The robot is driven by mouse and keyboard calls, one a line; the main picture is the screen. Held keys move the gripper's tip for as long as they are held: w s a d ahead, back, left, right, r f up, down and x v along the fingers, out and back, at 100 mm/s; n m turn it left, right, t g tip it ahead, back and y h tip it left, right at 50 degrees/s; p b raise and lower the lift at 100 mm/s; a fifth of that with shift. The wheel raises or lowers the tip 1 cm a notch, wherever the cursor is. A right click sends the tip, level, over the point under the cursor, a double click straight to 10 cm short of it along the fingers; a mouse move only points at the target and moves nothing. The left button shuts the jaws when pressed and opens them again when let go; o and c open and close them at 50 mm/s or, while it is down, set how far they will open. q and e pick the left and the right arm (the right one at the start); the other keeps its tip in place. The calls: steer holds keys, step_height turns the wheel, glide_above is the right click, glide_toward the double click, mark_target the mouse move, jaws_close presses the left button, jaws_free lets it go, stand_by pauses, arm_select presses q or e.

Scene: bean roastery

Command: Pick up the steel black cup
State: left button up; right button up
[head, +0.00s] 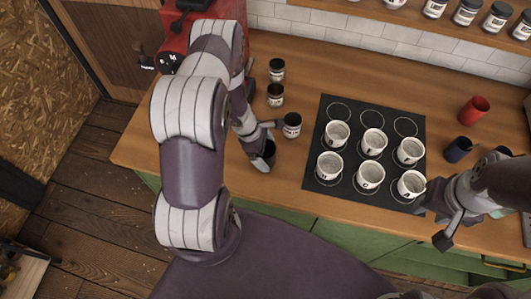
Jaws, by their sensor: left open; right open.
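My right gripper (433,222) is open and empty by the front right corner of a black mat (353,158). Another dark cup (502,151) shows at the right, partly hidden by my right arm.
The mat holds several white cups (373,142) on marked circles. A jar (291,125) stands just right of the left gripper, with two more jars behind (275,94). A navy cup (458,150) and a red cup (474,110) stand right. A red machine (178,38) is at back left.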

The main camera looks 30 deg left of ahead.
arm_select(q)
steer(key=shift+c, duration=0.7)
steer(key=shift+s+a, duration=0.15)
steer(key=shift+a, duration=0.05)
steer(key=c, duration=0.9)
steer(key=shift+d, duration=0.1)
